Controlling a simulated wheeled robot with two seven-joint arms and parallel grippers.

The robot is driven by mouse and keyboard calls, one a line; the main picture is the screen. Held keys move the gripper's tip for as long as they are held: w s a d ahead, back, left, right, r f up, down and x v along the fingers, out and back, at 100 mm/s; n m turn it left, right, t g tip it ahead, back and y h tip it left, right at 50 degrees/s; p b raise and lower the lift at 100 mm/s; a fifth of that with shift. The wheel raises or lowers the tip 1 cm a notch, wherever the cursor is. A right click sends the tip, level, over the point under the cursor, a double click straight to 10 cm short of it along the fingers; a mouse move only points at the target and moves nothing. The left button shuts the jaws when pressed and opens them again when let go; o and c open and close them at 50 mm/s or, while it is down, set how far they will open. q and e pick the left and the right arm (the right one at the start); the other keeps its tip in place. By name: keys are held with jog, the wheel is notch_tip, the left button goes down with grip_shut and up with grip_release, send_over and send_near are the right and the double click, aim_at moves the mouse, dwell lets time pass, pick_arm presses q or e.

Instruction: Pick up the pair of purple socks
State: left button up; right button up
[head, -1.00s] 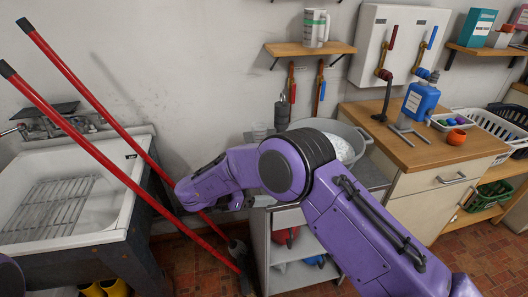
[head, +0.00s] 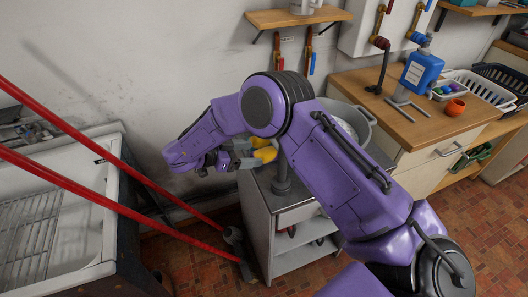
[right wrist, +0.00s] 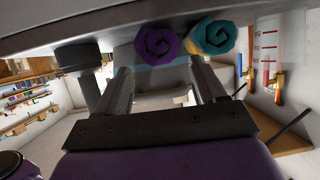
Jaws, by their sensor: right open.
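In the right wrist view a purple rolled pair of socks (right wrist: 158,43) shows its spiral end at the top centre. It lies just beyond and between the fingertips of my right gripper (right wrist: 160,72), which is open, with a finger on each side. I cannot tell whether a finger touches it. A teal roll (right wrist: 212,36) sits close on its right. In the head view my right gripper (head: 230,161) is at the left edge of the grey cart (head: 258,205), partly hidden by my arm. I cannot make out the purple socks there. My left gripper is out of view.
A yellow item (head: 265,154) shows by the gripper over the cart. A grey pot (head: 358,120) stands behind my arm. Red long handles (head: 62,178) slant across the sink (head: 85,240) on the left.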

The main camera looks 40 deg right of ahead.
aim_at(253, 153)
jog(key=x, duration=0.1)
jog(key=p+x, duration=0.1)
jog(key=x, duration=0.2)
jog(key=shift+w+f, duration=0.25)
jog(key=shift+w, duration=0.05)
jog(key=shift+s+d+f, duration=0.1)
jog(key=shift+s+d, duration=0.1)
jog(key=shift+d, duration=0.15)
jog(key=shift+w+a, duration=0.1)
jog(key=shift+a, duration=0.05)
jog(key=c, duration=0.9)
jog(key=shift+c, duration=0.2)
